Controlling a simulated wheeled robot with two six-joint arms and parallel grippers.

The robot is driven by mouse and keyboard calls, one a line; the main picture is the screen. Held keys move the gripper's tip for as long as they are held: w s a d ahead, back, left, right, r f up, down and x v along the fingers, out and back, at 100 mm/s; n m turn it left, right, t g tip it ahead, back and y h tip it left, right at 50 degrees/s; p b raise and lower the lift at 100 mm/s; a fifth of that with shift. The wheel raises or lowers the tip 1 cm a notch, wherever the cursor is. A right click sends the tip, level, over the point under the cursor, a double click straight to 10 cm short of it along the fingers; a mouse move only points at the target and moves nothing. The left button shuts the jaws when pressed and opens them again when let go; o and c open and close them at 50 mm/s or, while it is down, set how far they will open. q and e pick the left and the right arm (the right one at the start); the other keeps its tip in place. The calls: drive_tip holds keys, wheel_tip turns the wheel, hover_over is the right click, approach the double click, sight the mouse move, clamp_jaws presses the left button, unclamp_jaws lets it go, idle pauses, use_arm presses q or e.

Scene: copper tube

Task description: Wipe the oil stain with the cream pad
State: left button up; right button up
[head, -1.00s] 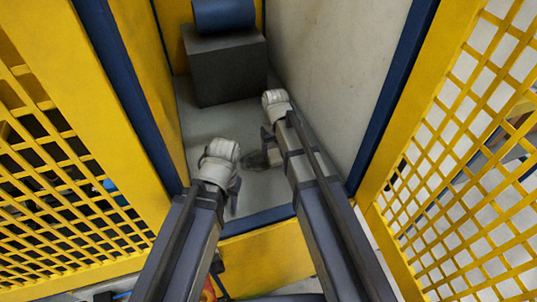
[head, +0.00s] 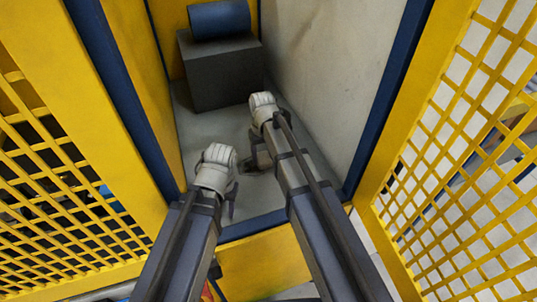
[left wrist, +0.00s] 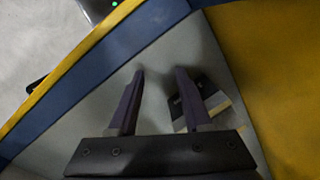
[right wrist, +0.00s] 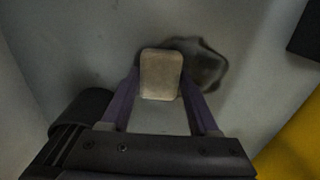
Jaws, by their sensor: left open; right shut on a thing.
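The cream pad (right wrist: 160,75) is held between the fingers of my right gripper (right wrist: 160,88), close over the grey floor. The oil stain (right wrist: 208,65) is a dark, irregular patch behind and to the right of the pad in the right wrist view; the pad hides part of it. I cannot tell whether the pad touches the floor. In the head view my right gripper (head: 258,152) is over the grey floor and hides most of the stain. My left gripper (head: 232,198) is open and empty near the front edge; it also shows in the left wrist view (left wrist: 160,75).
A dark grey block (head: 222,72) with a blue cylinder (head: 220,19) on it stands at the back. A pale wall (head: 330,70) is close on the right. Yellow and blue frames bound both sides.

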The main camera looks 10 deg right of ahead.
sight(238, 166)
drive_tip(key=shift+s+a, duration=0.15)
drive_tip(key=shift+a, duration=0.75)
drive_tip(key=shift+s+a, duration=0.25)
drive_tip(key=shift+a, duration=0.65)
drive_tip(key=shift+s+a, duration=0.2)
drive_tip(key=shift+a, duration=0.7)
drive_tip(key=shift+s+a, duration=0.15)
drive_tip(key=shift+a, duration=0.75)
drive_tip(key=shift+s+a, duration=0.15)
drive_tip(key=shift+a, duration=0.75)
use_arm(q)
drive_tip(key=shift+f, duration=0.1)
use_arm(e)
drive_tip(key=shift+w+a, duration=0.15)
drive_tip(key=shift+w, duration=0.7)
